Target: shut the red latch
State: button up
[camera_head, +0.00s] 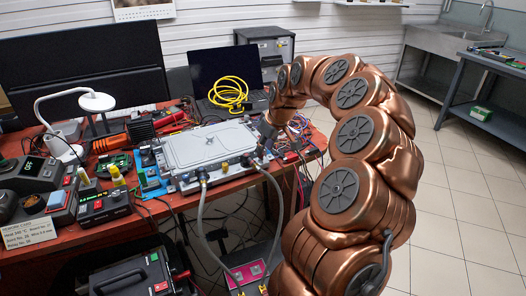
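The grey rectangular housing (208,146) lies on the red-brown bench. Two grey hoses run from its front edge: the left hose (201,215) from a dark fitting (203,176), the right hose (278,205) from near my gripper. My gripper (261,152) is small and dark at the housing's right front corner, pointing down, close to the right hose's fitting. I cannot make out a red latch; it may be hidden behind my gripper or too small to tell. Whether the fingers are open, or touch anything, is not clear.
A lamp (96,102), dark control boxes (103,207) and a green board (114,166) crowd the bench's left. Yellow cable (229,92) lies on a laptop behind. A box with a pink-red panel (249,271) sits below. Loose wires lie right of the housing.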

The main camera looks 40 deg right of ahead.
aim_at(263, 159)
jog(key=shift+x, duration=1.5)
grip_shut()
